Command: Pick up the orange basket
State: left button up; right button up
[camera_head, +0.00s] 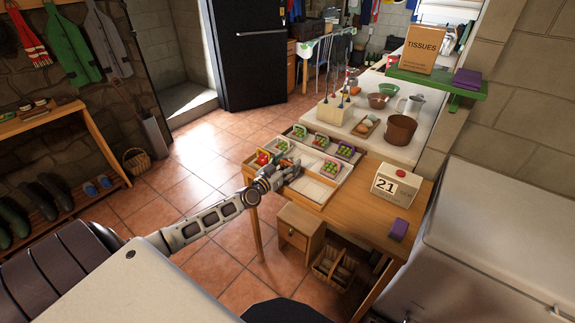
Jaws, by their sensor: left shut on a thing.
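A small orange basket (262,157) with red contents is at the left end of the wooden table, by the fingers of my left gripper (280,166). My left arm reaches in from the lower left, and the gripper is shut at this basket. The hand partly hides the basket and the contact. Whether the basket is lifted clear of the surface cannot be told. My right gripper is not in view.
The baskets stand in shallow trays; an empty pale area (313,189) lies just right of the hand. A calendar box (397,184) and a purple block (399,229) are at the table's right. A counter with bowls and a brown pot (400,129) adjoins behind.

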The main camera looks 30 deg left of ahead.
pick_arm(q)
jog(key=shift+r+p, duration=3.15)
jog(key=shift+r, duration=1.05)
